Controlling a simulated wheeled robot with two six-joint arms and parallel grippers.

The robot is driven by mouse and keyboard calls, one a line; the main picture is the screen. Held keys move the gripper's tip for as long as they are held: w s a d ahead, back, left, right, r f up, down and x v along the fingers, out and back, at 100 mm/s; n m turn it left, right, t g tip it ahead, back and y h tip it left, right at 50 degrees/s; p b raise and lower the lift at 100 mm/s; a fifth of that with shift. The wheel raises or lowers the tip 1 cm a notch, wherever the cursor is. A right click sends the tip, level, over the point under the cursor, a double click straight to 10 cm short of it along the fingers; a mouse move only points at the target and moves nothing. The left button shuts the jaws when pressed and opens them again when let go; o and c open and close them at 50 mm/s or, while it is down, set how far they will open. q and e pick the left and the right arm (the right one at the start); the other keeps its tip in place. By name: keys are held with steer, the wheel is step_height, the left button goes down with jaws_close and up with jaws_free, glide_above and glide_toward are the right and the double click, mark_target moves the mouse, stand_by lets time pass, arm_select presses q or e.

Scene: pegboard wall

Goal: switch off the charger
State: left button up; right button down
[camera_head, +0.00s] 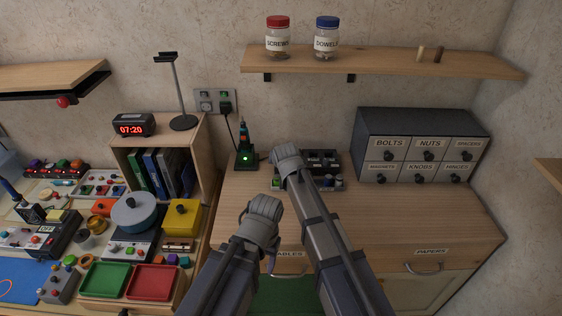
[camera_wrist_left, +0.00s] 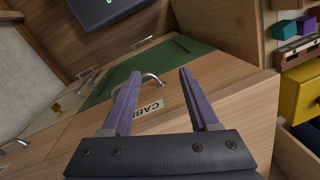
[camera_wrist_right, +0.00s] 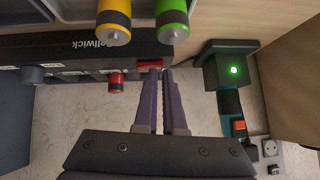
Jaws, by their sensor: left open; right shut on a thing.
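A dark charger box (camera_wrist_right: 70,58), with lettering that seems to end in "ellwick", fills the upper left of the right wrist view. Yellow (camera_wrist_right: 114,18) and green (camera_wrist_right: 173,18) batteries show beside it. A red switch (camera_wrist_right: 150,63) is at its edge. My right gripper (camera_wrist_right: 162,72) is nearly closed, its fingertips at this switch; the contact is partly hidden. In the head view the charger (camera_head: 322,158) stands on the cabinet top, partly behind my right arm. My left gripper (camera_wrist_left: 152,74) is open and empty, above the "CABLES" drawer front (camera_wrist_left: 165,104).
A tool with a green light (camera_head: 244,158) stands left of the charger, by a wall socket (camera_head: 207,104). A labelled drawer unit (camera_head: 415,118) stands to the right. The left bench is crowded with trays and devices. The cabinet top is clear at right front.

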steer(key=shift+s+f, duration=0.25)
steer(key=shift+f, duration=0.05)
steer(key=shift+d, duration=0.45)
steer(key=shift+w+d, duration=0.1)
steer(key=shift+d, duration=0.05)
steer(key=shift+r, duration=0.15)
steer(key=shift+w+d+r+p, duration=0.15)
steer(key=shift+r+p, duration=0.3)
steer(key=shift+p, duration=0.3)
steer(key=s+a+r+p, duration=0.1)
steer(key=s+r+p, duration=0.6)
steer(key=r+p, duration=0.3)
steer(key=shift+r, duration=0.2)
steer(key=shift+a, duration=0.1)
